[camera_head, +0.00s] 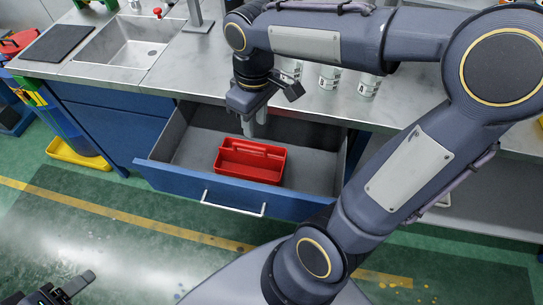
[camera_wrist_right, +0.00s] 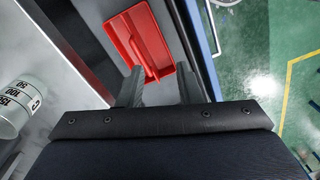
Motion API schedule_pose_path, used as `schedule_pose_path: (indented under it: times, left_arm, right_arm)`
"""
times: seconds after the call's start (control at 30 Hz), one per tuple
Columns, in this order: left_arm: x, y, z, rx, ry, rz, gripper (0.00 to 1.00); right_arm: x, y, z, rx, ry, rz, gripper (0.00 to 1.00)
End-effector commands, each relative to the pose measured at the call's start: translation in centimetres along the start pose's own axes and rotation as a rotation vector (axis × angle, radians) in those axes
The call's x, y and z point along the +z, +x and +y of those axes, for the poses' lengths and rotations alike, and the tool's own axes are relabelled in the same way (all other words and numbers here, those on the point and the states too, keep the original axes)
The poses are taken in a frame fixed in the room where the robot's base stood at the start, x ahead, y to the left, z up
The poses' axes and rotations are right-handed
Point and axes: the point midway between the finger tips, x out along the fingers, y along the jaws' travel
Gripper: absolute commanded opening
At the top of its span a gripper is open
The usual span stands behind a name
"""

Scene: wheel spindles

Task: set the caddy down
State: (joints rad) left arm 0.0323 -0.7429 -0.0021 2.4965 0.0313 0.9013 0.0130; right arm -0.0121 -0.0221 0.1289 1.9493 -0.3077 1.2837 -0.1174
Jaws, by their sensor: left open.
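The red caddy (camera_head: 250,163), an open box with a lengthwise handle, sits in the open drawer (camera_head: 195,150) and looks level on its grey floor. My right gripper (camera_head: 256,127) points down just behind the caddy's far side. In the right wrist view its two fingers (camera_wrist_right: 161,85) are spread apart, with the caddy (camera_wrist_right: 141,38) beyond them and nothing clamped between. Whether a finger touches the handle cannot be told. My left gripper (camera_head: 68,288) is open and empty at the lower left, far from the drawer.
The drawer's blue front (camera_head: 235,198) with its silver handle stands out from the counter. Several white printed cups (camera_head: 330,77) stand on the worktop behind my right arm. A sink (camera_head: 125,45) is at the upper left. The drawer floor beside the caddy is clear.

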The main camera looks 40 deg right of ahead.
Motion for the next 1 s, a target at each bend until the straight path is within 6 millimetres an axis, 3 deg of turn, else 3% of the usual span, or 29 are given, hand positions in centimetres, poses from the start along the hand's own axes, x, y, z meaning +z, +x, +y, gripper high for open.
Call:
schedule_pose_path:
  times: [0.03, 0.1, 0.33, 0.5, 0.8, 1.0]
  left_arm:
    - [0.0, 0.0, 0.0, 0.000, 0.000, 0.000, 0.59]
    - [0.0, 0.0, 0.0, 0.000, 0.000, 0.000, 0.59]
    - [0.0, 0.0, 0.0, 0.000, 0.000, 0.000, 0.59]
    - [0.0, 0.0, 0.0, 0.000, 0.000, 0.000, 0.59]
    - [0.0, 0.0, 0.0, 0.000, 0.000, 0.000, 0.59]
    - [-1.1, -2.2, 1.0, 0.000, 0.000, 0.000, 0.59]
  right_arm:
    - [2.0, -0.3, -0.6, -0.019, 0.063, 0.074, 0.32]
    - [4.1, -0.3, -1.6, -0.059, 0.152, 0.173, 0.32]
    - [8.1, 0.9, -4.9, -0.181, 0.392, 0.443, 0.32]
    - [8.9, 1.6, -5.9, -0.228, 0.472, 0.532, 0.32]
    - [9.0, 1.7, -6.1, -0.234, 0.481, 0.543, 0.32]
    - [8.9, -1.1, -6.2, -0.233, 0.479, 0.542, 0.32]
